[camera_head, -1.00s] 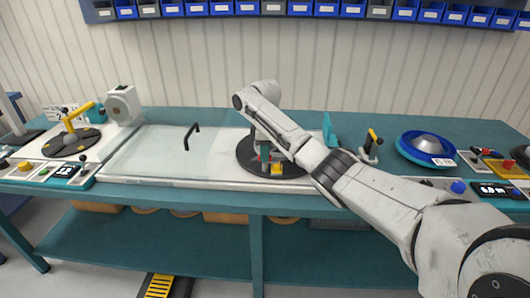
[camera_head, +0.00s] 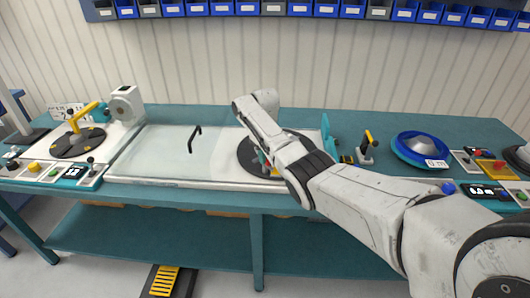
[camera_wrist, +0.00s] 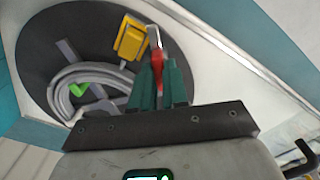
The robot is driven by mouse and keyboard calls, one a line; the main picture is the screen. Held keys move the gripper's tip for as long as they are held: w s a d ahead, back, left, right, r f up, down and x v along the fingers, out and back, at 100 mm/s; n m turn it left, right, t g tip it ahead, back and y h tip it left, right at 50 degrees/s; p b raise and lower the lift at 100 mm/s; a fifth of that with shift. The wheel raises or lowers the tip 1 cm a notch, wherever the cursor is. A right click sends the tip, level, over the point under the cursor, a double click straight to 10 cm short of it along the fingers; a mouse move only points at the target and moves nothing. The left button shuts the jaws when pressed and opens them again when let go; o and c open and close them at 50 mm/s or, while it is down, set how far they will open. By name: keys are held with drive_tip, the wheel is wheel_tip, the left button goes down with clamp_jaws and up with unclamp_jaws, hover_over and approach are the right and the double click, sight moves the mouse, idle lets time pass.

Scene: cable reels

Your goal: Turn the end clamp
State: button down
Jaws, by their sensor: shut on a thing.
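In the wrist view a dark round reel plate (camera_wrist: 40,50) carries a grey cable coil (camera_wrist: 66,88), a yellow block (camera_wrist: 131,38) and a small green piece (camera_wrist: 79,90). A slim lever (camera_wrist: 157,57) with a red body and silver end stands beside the yellow block; it looks like the end clamp, though I cannot be sure. My gripper (camera_wrist: 158,82) is shut on the red part between its teal fingers. In the head view the plate (camera_head: 246,153) sits at the right end of the glass-covered station, and my arm hides much of it and the clamp.
A clear cover (camera_head: 165,150) with a black handle (camera_head: 194,139) lies left of the plate. A second dark plate (camera_head: 72,146) with a yellow arm is at far left. A yellow-topped lever (camera_head: 367,147) and a blue reel (camera_head: 422,149) stand to the right.

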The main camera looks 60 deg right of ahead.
drive_tip(key=m+p, duration=0.1)
drive_tip(key=m, duration=0.3)
drive_tip(key=shift+m, duration=2.1)
drive_tip(key=c, duration=1.1)
unclamp_jaws()
drive_tip(key=shift+c, duration=0.2)
wheel_tip(320, 180, up, 11)
drive_tip(key=shift+b, duration=0.3)
drive_tip(key=shift+f, duration=0.1)
